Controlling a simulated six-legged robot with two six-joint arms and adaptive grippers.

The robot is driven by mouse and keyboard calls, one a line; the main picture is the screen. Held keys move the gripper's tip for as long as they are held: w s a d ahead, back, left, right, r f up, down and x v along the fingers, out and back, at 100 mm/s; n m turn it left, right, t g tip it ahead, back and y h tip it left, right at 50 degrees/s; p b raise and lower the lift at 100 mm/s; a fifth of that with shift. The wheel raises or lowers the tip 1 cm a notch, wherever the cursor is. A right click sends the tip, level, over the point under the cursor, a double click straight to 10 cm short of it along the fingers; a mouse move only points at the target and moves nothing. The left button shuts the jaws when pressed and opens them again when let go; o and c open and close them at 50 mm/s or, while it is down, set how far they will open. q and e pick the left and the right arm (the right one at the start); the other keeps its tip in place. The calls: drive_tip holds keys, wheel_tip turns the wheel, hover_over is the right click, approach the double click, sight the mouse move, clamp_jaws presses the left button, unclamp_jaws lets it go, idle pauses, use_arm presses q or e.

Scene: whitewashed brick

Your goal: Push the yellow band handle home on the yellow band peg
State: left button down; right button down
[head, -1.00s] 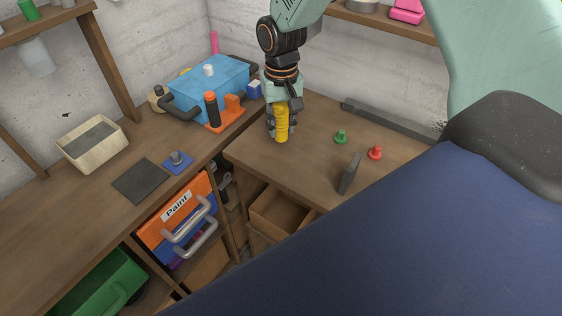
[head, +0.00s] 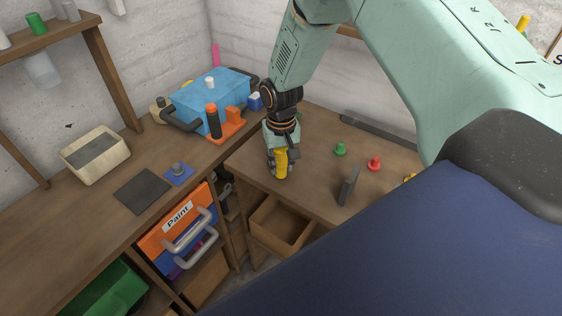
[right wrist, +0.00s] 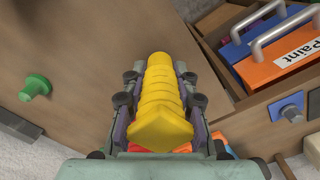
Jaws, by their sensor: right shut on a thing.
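My right gripper (head: 279,166) is shut on the yellow band handle (head: 281,158). The handle hangs roughly upright by the desk's left corner; I cannot tell whether its lower end touches the top. In the right wrist view the ribbed yellow handle (right wrist: 160,95) lies between both fingers, pointing away over brown wood. A small yellow piece (head: 410,178), in line with the green peg (head: 340,149) and red peg (head: 374,163), shows at my body's edge. It may be the yellow band peg, but most of it is hidden. The handle is well left of it. My left gripper is not in view.
A dark upright plate (head: 348,186) stands on the desk between the handle and the yellow piece. An open drawer (head: 281,222) is below the desk's edge. A blue toolbox (head: 212,92) and orange holder (head: 229,125) stand left. The desk's middle is mostly clear.

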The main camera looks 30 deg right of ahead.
drive_tip(key=shift+w+d+f, duration=0.15)
drive_tip(key=shift+f, duration=0.05)
drive_tip(key=shift+f, duration=0.25)
drive_tip(key=c, duration=1.4)
unclamp_jaws()
drive_tip(key=o, duration=0.4)
drive_tip(key=shift+c, duration=0.2)
drive_tip(key=shift+r+b, duration=0.1)
drive_tip(key=shift+b, duration=0.3)
drive_tip(key=r, duration=0.7)
drive_tip(key=shift+d+r+b, duration=0.35)
drive_tip(key=shift+r, duration=0.05)
drive_tip(key=shift+f, duration=0.1)
